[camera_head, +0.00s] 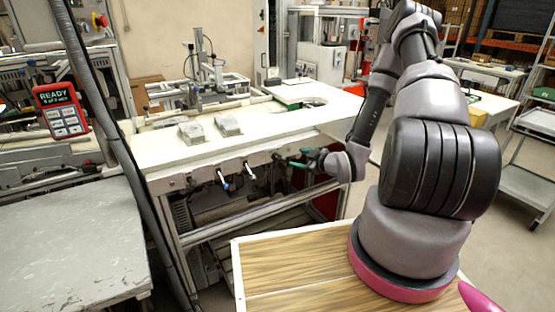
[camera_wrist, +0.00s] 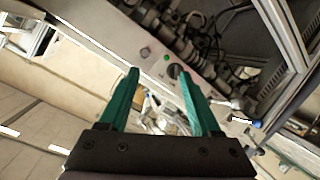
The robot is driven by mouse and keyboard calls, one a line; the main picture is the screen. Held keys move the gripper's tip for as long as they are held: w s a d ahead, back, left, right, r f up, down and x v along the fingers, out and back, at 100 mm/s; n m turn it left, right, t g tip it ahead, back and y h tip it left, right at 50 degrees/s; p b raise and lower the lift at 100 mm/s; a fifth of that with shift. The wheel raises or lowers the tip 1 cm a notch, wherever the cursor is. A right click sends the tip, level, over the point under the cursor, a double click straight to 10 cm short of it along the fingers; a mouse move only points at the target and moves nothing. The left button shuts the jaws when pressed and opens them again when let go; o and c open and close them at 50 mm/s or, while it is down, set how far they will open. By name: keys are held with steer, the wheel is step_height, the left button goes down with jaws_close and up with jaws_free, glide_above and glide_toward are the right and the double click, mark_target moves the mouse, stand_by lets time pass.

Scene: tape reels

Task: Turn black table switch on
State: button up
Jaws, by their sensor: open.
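The black switch (camera_wrist: 174,71) is a round dark knob on a pale front panel (camera_wrist: 193,58). In the wrist view it appears between my fingertips, closer to the right one. My gripper (camera_wrist: 159,73) has two green fingers, spread apart with nothing held. Whether they touch the knob cannot be told. In the head view my gripper (camera_head: 285,157) is at the front edge of the white table (camera_head: 215,155), near its right end. The knob cannot be made out there.
A green button (camera_wrist: 145,52) is beside the knob. Two levers hang from the table front left of my gripper, one blue-tipped (camera_head: 224,182), one pale-tipped (camera_head: 250,171). Two grey blocks (camera_head: 192,132) (camera_head: 228,125) lie on the table. A red-framed panel (camera_head: 60,108) stands left.

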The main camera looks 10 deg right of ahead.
mark_target(276, 157)
steer(key=s+a+f+t, duration=0.2)
steer(key=s+a+t, duration=0.2)
steer(key=s, duration=0.2)
steer(key=x, duration=1.1)
steer(key=shift+r, duration=0.2)
jaws_close()
